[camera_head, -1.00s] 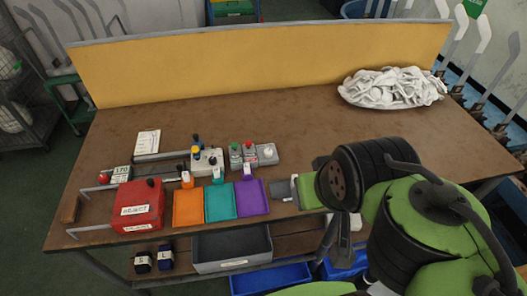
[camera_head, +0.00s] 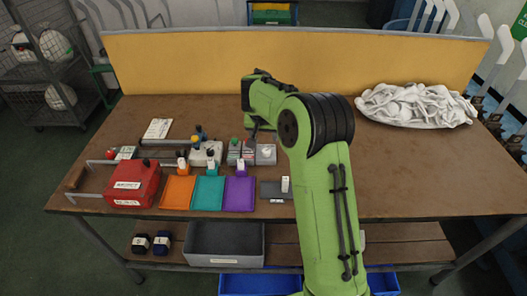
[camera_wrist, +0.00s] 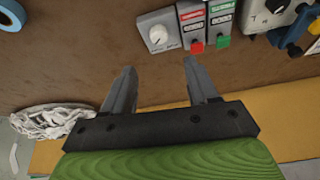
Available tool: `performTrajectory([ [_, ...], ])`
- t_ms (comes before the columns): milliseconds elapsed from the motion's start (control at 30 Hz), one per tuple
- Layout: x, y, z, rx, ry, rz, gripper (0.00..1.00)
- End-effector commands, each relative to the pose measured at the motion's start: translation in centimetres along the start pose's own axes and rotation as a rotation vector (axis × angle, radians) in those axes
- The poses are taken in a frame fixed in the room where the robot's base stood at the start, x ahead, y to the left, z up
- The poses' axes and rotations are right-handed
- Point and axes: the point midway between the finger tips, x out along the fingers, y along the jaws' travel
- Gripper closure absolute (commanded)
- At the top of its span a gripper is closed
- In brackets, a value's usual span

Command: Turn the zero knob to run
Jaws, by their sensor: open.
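A round white knob (camera_head: 266,151) sits on a small grey box (camera_head: 266,160) at the right end of a row of control boxes. In the wrist view the white knob (camera_wrist: 158,35) has a pointer mark; I cannot read the text beside it, nor its setting. My gripper (camera_wrist: 158,66) is open and empty, its fingers apart, with the knob beyond the fingertips near the gap between them. In the head view my gripper (camera_head: 251,134) hangs above the back of the boxes and is partly hidden by the arm.
Next to the knob's box are boxes with a red button (camera_wrist: 196,47) and a green button (camera_wrist: 223,41). A white device (camera_head: 203,157) with blue and yellow parts stands further left. Orange (camera_head: 178,193), teal (camera_head: 208,193) and purple (camera_head: 239,194) trays lie in front. White socks (camera_head: 415,104) are piled at right.

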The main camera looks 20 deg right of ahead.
Motion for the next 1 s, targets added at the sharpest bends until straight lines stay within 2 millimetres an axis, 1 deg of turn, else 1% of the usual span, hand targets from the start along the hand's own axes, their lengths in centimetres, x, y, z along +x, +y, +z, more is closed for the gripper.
performTrajectory([
  [33, 1.7, 0.1, 0.2, 0.001, -0.004, 0.001, 0.41],
  [200, 6.0, 0.1, 0.2, 0.000, -0.004, 0.001, 0.41],
  [300, 8.5, 0.1, 0.2, 0.000, -0.004, 0.001, 0.41],
  [433, 10.8, 0.0, 0.2, 0.000, -0.002, 0.001, 0.41],
  [500, 11.6, 0.0, 0.1, 0.000, -0.002, 0.001, 0.41],
  [600, 12.1, 0.0, 0.1, -0.001, 0.000, 0.000, 0.41],
  [833, 12.1, 0.0, 0.0, -0.001, 0.001, 0.000, 0.41],
  [1000, 12.1, 0.0, 0.0, -0.002, 0.000, 0.000, 0.67],
])
